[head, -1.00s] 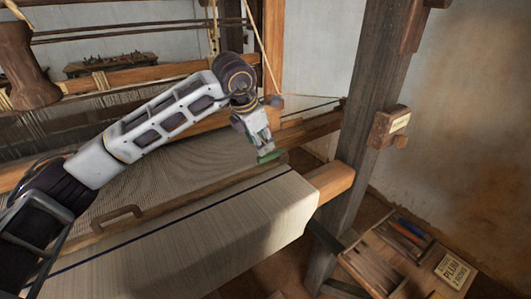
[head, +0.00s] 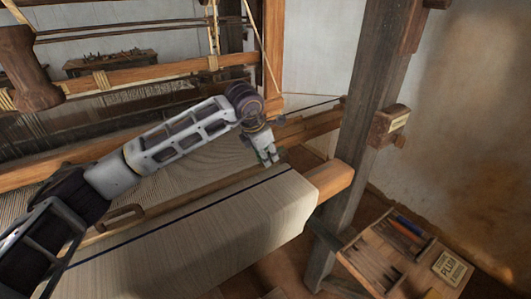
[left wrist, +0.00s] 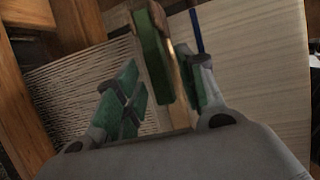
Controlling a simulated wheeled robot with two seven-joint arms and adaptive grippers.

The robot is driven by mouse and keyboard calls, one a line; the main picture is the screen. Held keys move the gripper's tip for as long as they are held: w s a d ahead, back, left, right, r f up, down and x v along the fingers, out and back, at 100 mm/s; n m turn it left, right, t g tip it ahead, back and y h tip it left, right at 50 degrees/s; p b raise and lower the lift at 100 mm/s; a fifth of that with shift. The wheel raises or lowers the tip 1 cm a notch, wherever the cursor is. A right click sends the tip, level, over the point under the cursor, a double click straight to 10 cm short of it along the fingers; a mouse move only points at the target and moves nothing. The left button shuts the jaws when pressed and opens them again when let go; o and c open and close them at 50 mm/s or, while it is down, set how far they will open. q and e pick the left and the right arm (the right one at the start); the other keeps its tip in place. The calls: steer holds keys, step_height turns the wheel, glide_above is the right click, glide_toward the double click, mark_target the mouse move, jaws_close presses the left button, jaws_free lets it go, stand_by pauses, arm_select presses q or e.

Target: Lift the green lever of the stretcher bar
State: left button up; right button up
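The green lever (left wrist: 152,55) of the stretcher bar shows in the left wrist view, between my left gripper's two fingers. My left gripper (left wrist: 158,90) is open, with green pads on its fingers. The lever is close to the right finger, and a clear gap separates it from the left finger; I cannot tell whether it touches. In the head view my left gripper (head: 269,157) is at the right end of the stretcher bar (head: 155,207) and hides most of the lever. The wooden bar (left wrist: 178,88) runs beside the lever. My right gripper is not in view.
Woven cloth (head: 215,225) with a dark blue stripe covers the front beam (head: 332,178). A thick loom post (head: 362,110) with a small labelled wooden box (head: 388,125) stands at the right. A tray (head: 388,262) is at the lower right. Bare threads lie behind the bar.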

arm_select(q)
jaws_close()
